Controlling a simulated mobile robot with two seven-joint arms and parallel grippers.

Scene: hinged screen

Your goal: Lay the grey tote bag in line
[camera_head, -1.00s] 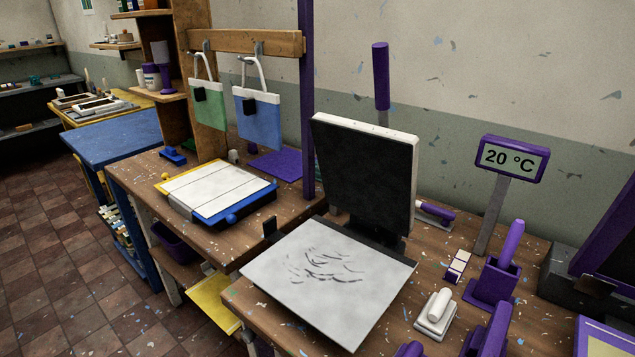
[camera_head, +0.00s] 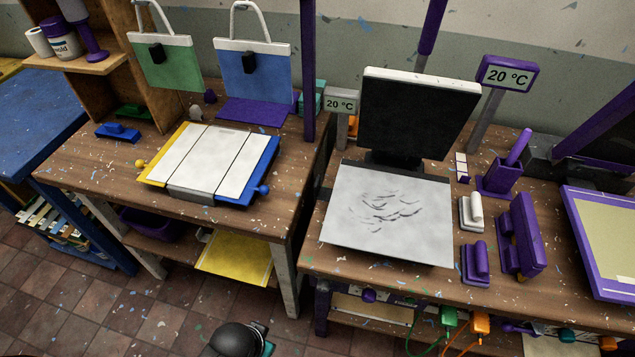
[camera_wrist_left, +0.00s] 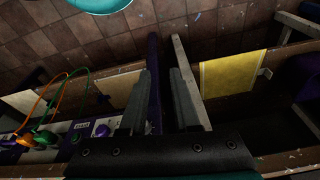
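I cannot pick out a grey tote bag in either view. A green bag (camera_head: 166,62) and a blue bag (camera_head: 253,82) hang at the back left, each with a white top band and a black block on its front. A white three-panel board (camera_head: 206,160) with yellow and blue sides lies on the left bench. A pale grey plate (camera_head: 388,215) with dark crease-like marks lies under a raised dark panel (camera_head: 416,115). In the left wrist view, my left gripper (camera_wrist_left: 160,80) is open and empty, with bench legs beyond it. My right gripper is not in view.
Purple tools (camera_head: 520,235) and a white-handled block (camera_head: 471,212) crowd the right bench. A purple post (camera_head: 308,75) stands between the benches. A yellow sheet (camera_head: 236,257) lies on the lower shelf. Cables hang at the right bench's front. The left bench's front strip is mostly clear.

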